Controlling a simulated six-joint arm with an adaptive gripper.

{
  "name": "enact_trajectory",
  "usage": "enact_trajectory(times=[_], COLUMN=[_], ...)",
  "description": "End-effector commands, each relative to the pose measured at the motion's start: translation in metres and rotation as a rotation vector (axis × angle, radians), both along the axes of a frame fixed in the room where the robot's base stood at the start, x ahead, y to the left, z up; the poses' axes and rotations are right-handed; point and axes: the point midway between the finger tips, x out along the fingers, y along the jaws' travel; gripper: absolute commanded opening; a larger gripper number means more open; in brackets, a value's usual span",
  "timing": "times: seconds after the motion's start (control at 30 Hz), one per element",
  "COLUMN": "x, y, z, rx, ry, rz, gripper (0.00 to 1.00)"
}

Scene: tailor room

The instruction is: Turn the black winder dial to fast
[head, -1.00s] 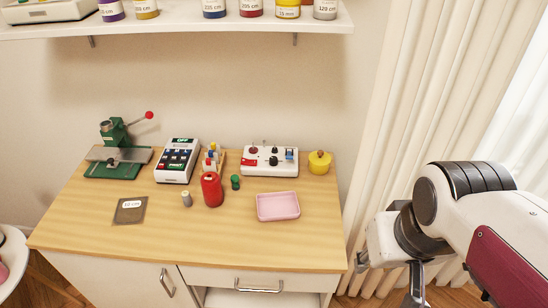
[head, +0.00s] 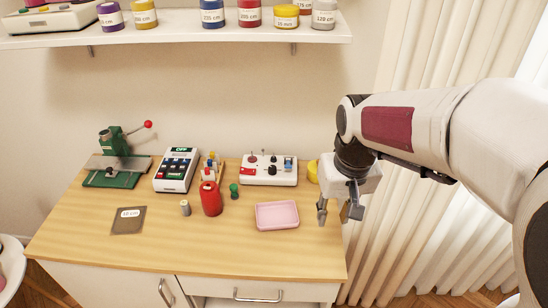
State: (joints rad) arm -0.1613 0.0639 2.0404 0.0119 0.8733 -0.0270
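A white control box (head: 256,180), which looks like the winder, stands at the back right of the table. It has a black dial (head: 272,170) near its middle front, a smaller dark knob behind it, a red part at the left and a blue-grey part at the right. The dial's setting and markings are too small to read. My gripper (head: 336,218) hangs pointing down at the table's right edge, right of the box and apart from it. Its two fingers are spread with nothing between them.
A pink tray (head: 277,216) lies in front of the box. A yellow pot (head: 313,171) is partly hidden behind my gripper. A red bottle (head: 211,199) and a dark green spool (head: 234,191) stand to the left. A shelf (head: 170,35) with spools hangs above.

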Motion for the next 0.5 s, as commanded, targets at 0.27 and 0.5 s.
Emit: enact_trajectory(times=[0.27, 0.5], x=[0.049, 0.091], y=[0.021, 0.041], z=[-0.024, -0.048], rx=[-0.002, -0.003], ry=[0.016, 0.019], rz=[0.041, 0.075], gripper=[0.27, 0.27])
